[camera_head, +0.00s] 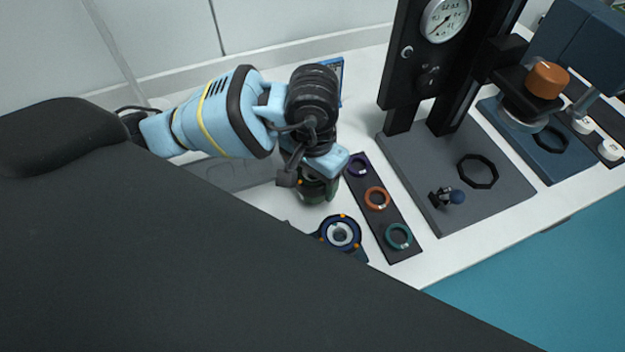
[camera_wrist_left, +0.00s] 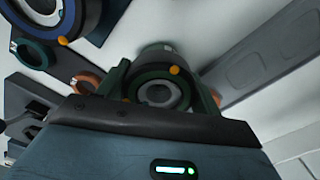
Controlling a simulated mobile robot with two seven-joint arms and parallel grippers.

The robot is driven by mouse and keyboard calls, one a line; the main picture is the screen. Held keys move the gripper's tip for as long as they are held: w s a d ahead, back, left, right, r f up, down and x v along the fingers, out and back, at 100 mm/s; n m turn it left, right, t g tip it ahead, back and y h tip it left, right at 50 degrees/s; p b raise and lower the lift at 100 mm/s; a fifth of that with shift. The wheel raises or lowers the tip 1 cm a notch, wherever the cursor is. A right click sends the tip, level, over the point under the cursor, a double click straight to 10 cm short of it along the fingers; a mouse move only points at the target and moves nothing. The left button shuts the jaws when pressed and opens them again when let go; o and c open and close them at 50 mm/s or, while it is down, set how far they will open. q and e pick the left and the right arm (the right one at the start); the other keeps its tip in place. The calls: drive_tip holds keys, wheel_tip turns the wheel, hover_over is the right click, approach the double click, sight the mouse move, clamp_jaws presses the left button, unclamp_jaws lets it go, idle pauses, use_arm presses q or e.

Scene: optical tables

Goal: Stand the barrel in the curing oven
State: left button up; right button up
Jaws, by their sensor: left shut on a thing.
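The barrel (camera_head: 318,190), dark with a green ring and an orange dot, is partly hidden under my left gripper (camera_head: 312,178) in the head view. In the left wrist view the barrel (camera_wrist_left: 157,62) shows its round, hollow end and green ring between the two fingers. My left gripper (camera_wrist_left: 160,92) is shut on it. The head view does not show whether the barrel touches the table. I cannot tell which device, if any, is the curing oven. My right gripper is not in view.
A blue-ringed part (camera_head: 341,233) stands close in front of the barrel. A dark strip (camera_head: 384,217) with purple, orange and teal rings lies to its right. Further right are a black gauge press (camera_head: 400,75) on a grey plate and a blue device (camera_head: 590,45) with an orange cap.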

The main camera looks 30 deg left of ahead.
use_arm(q)
drive_tip(key=shift+f, duration=0.85)
drive_tip(key=shift+f, duration=0.2)
drive_tip(key=o, duration=1.1)
drive_tip(key=shift+c, duration=0.2)
drive_tip(key=shift+r, duration=0.1)
wheel_tip(320, 180, up, 12)
drive_tip(key=shift+r+p, duration=0.1)
drive_tip(key=shift+p, duration=0.2)
drive_tip(key=shift+o, duration=0.3)
